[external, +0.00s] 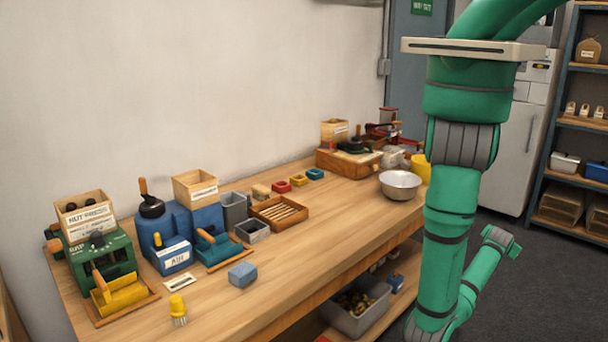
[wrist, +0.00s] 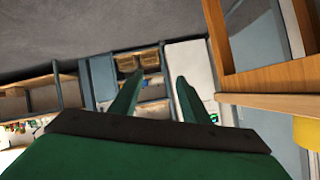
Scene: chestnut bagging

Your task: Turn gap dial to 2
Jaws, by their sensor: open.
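A green machine (external: 100,262) stands at the far left end of the workbench, with a labelled wooden box (external: 84,214) on top. A dark round knob (external: 97,240) shows on it; whether this is the gap dial, and any numbers, I cannot make out. A yellow scoop-like part (external: 122,294) sits at its front. My gripper (wrist: 157,95) is open and empty in the wrist view, its two green fingers apart and pointing at shelving. My arm hangs off the bench's right side in the external view, far from the green machine, which the wrist view does not show.
The wooden workbench (external: 290,260) also holds a blue machine (external: 185,225), a slatted tray (external: 279,213), a blue block (external: 242,274), a yellow brush (external: 178,309) and a metal bowl (external: 400,184). Its front middle is mostly clear. Shelving (external: 580,120) stands at right.

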